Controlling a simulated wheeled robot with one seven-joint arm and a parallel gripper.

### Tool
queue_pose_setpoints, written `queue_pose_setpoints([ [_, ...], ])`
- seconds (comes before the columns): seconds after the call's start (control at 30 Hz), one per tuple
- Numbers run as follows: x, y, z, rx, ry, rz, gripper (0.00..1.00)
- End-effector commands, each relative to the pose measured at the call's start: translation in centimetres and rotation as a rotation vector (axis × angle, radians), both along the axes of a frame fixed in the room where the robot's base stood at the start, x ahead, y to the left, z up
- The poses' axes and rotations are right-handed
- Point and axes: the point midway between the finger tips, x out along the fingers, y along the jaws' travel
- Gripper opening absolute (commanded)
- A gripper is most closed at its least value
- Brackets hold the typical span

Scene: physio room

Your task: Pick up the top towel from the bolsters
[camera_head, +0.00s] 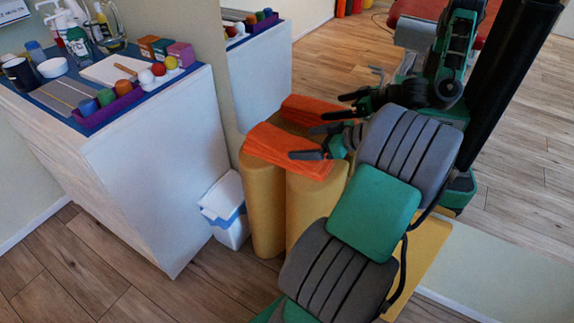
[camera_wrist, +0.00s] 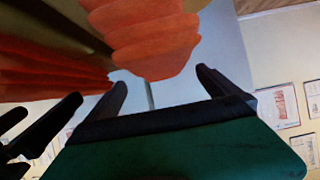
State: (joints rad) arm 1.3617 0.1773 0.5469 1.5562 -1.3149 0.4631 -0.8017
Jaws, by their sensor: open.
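A stack of folded orange towels (camera_head: 272,148) lies on top of the upright yellow bolsters (camera_head: 262,205) beside the white cabinet. My gripper (camera_head: 313,143) is at the right edge of the stack, with its fingers apart. In the wrist view the rounded, layered edge of the orange towel stack (camera_wrist: 152,45) shows between and beyond the two open fingers (camera_wrist: 162,84). I cannot tell whether the fingers touch the towels. The top towel is hard to tell apart from those under it. My arm hides part of the bolsters.
A mirror (camera_head: 237,75) behind the bolsters reflects the towels, my arm and the cabinet. The white cabinet (camera_head: 150,160) on the left carries a purple tray (camera_head: 105,112), bottles and small balls. A white bin (camera_head: 228,210) stands between cabinet and bolsters. Wooden floor is clear in front.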

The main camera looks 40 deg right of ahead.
Motion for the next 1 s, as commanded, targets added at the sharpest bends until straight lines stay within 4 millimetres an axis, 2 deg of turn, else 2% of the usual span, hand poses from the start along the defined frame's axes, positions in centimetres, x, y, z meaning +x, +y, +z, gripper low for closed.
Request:
queue_pose_setpoints([
  [0.07,0.2,-0.1,-0.5,-0.001,-0.012,0.001,1.00],
  [0.27,2.6,0.9,-1.5,-0.002,-0.011,0.003,1.00],
  [0.5,6.1,2.3,-2.8,-0.002,-0.010,0.002,1.00],
  [0.77,6.5,2.3,-2.8,-0.002,-0.009,-0.002,1.00],
  [1.0,6.5,2.4,-2.8,0.000,-0.009,-0.002,0.80],
])
